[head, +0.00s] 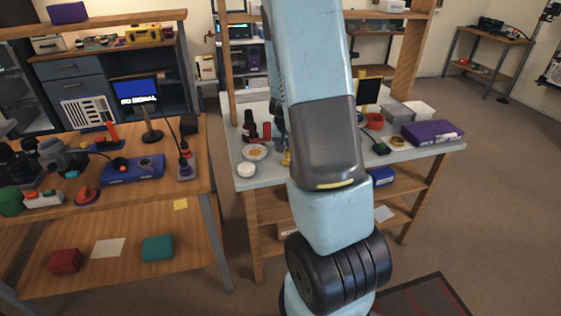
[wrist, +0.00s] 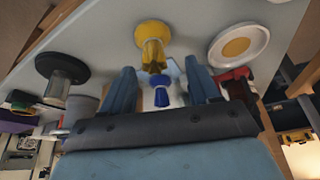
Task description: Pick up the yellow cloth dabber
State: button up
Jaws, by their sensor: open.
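The yellow cloth dabber (wrist: 152,38) stands on the pale tabletop in the wrist view, with a wide round end and a narrower, ridged part. In the head view, a bit of yellow (head: 286,158) shows at the edge of my arm, which hides the rest. My gripper (wrist: 159,67) is open. Its two blue-grey fingers are apart and point toward the dabber, which appears just beyond the fingertips and roughly centred between them. I see nothing held. In the head view the gripper is mostly hidden behind my arm.
A white dish with an orange-yellow centre (wrist: 238,44) lies right of the dabber in the wrist view. A black round-topped piece (wrist: 61,67) stands to the left. In the head view, a white round pot (head: 246,170) and dark bottles (head: 249,127) stand close by.

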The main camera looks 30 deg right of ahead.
jog(key=shift+d+x, duration=0.25)
jog(key=shift+x, duration=2.2)
jog(key=shift+s, duration=0.1)
jog(key=shift+c, duration=0.3)
jog(key=c, duration=0.6)
